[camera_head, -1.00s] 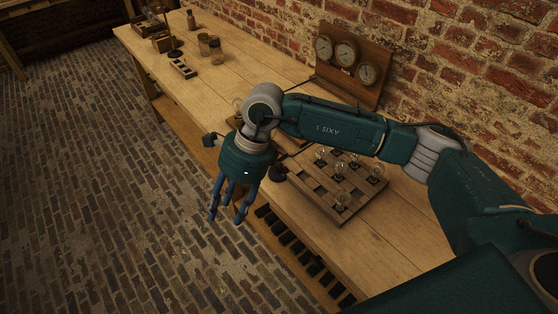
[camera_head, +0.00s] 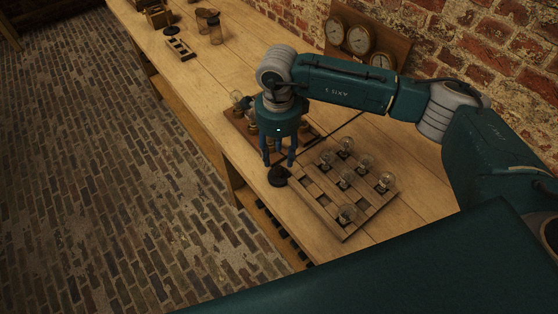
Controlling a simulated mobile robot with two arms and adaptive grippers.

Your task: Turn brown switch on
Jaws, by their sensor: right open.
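My right gripper (camera_head: 278,160) hangs fingers down over the workbench, open and empty. Its fingers are slightly apart. A dark, rounded knob-like piece (camera_head: 278,177) sits just below the fingertips, at the near left corner of the bulb board; I cannot tell whether they touch. A brown wooden board (camera_head: 239,126) with a glass bulb and brass parts lies behind the gripper, which hides much of it. I cannot make out clearly which piece is the brown switch, or its position. My left gripper is not in view.
A slatted wooden board (camera_head: 327,221) with several glass bulbs lies right of the gripper. A gauge panel (camera_head: 390,47) stands against the brick wall (camera_head: 489,53). The bench (camera_head: 207,93) between is clear.

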